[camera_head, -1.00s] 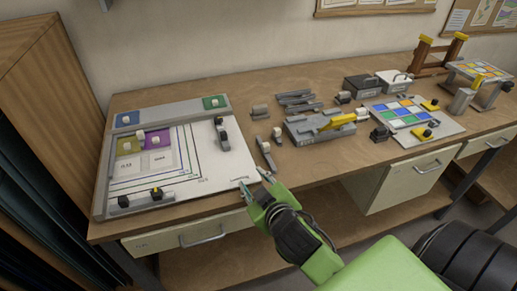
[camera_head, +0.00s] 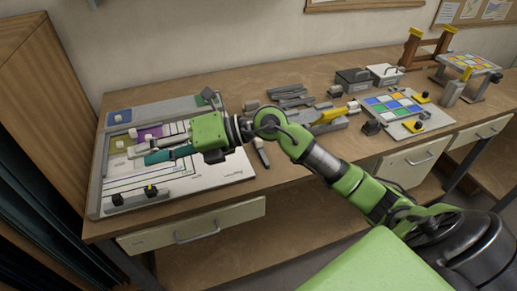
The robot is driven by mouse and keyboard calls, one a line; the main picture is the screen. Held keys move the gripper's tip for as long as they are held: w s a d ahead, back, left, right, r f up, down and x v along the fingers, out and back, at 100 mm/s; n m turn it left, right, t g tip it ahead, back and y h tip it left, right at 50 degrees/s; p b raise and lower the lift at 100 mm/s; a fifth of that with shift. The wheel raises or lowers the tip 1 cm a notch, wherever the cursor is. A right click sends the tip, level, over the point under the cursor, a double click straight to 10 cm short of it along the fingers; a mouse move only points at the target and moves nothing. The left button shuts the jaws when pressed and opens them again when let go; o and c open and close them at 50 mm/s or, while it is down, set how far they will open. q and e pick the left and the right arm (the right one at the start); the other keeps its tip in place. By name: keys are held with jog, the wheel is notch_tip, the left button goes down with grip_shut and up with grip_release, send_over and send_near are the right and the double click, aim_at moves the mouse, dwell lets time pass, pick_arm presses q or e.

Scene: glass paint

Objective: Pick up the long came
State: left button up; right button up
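Several grey strips, which look like the lead cames, lie in a group (camera_head: 290,92) at the back middle of the bench. I cannot tell for sure which one is the long came. A short grey strip (camera_head: 262,154) lies just right of the white work board (camera_head: 215,175). My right gripper (camera_head: 148,148) is over the board, pointing left, with its teal fingers apart and nothing seen between them. It hangs near the purple and yellow glass pieces (camera_head: 148,132) and partly covers them. My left gripper is not in view.
A grey clamp bar (camera_head: 138,197) lies at the board's front left. A yellow-handled tool (camera_head: 330,115) rests on a grey block behind my arm. A tray of coloured glass squares (camera_head: 396,106), two boxes (camera_head: 353,79) and a wooden stand (camera_head: 425,48) fill the right side.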

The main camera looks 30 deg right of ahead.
jog(key=w+d+f+g+h, duration=0.1)
jog(key=w+d+f+h, duration=0.2)
jog(key=d+f+h, duration=0.45)
jog(key=m+g+h+p, duration=0.2)
jog(key=m+h, duration=0.1)
jog(key=h, duration=0.4)
send_over(262, 150)
jog(key=f, duration=0.5)
jog(key=shift+s, duration=0.3)
jog(key=shift+w+f, duration=0.2)
jog(key=shift+f, duration=0.3)
jog(key=shift+w+f, duration=0.15)
jog(key=shift+f, duration=0.1)
jog(key=p+x, duration=0.2)
jog(key=x, duration=0.1)
jog(key=shift+w+a+f, duration=0.15)
jog(key=shift+w+f, duration=0.05)
jog(key=shift+f, duration=0.05)
jog(key=shift+w+f, duration=0.2)
jog(key=shift+f, duration=0.3)
jog(key=shift+r+t+h, duration=0.1)
jog(key=shift+t+h, duration=0.15)
jog(key=shift+t, duration=0.05)
grip_shut()
